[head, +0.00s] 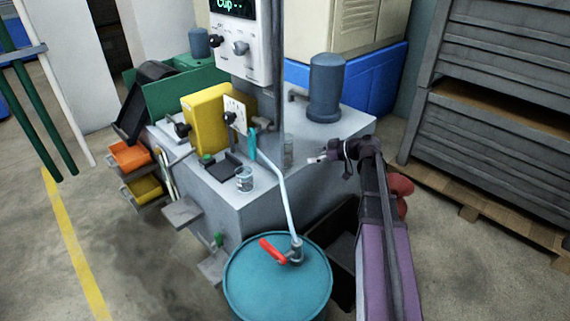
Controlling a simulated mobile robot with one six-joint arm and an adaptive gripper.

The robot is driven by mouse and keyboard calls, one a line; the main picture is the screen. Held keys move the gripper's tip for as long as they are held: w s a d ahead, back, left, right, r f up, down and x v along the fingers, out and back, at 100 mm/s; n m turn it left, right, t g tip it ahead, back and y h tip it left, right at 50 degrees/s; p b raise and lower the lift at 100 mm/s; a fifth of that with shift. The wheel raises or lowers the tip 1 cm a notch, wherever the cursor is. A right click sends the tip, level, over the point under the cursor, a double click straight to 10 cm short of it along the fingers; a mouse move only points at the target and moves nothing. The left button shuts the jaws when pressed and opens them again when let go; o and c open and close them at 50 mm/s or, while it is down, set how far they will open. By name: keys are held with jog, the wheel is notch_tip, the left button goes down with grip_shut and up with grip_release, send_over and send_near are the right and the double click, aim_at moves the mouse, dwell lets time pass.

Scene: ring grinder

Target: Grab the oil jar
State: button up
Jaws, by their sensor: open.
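A small clear glass jar (245,180), which looks like the oil jar, stands upright on the front edge of the grey machine top (221,184). A taller clear cylinder (288,150) stands farther right on the same top; I cannot tell for sure which one is the oil jar. My gripper (315,160) is above the right part of the machine top, to the right of both clear vessels and apart from the small jar. It is open and seems to hold nothing. Its fingers look small here.
A teal drum (277,283) with a red-handled tap (272,249) stands in front, and a pale pipe (279,187) rises from it close to the small jar. A yellow block (203,118) and a blue-grey cylinder (326,90) stand behind. Grey racks (500,120) are at right.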

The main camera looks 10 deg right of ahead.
aim_at(292, 153)
jog(key=w+d+b, duration=0.1)
jog(key=w+d+t, duration=0.1)
jog(key=shift+d+f+n+y+b, duration=0.3)
jog(key=shift+f+n+y+b, duration=0.1)
jog(key=b+x, duration=0.2)
jog(key=x, duration=0.5)
jog(key=shift+w+a+f, duration=0.2)
jog(key=shift+w+a, duration=0.25)
jog(key=shift+a, duration=0.2)
jog(key=shift+f+b, duration=0.1)
jog(key=shift+b, duration=0.2)
jog(key=shift+b+x, duration=0.65)
jog(key=shift+x, duration=1.9)
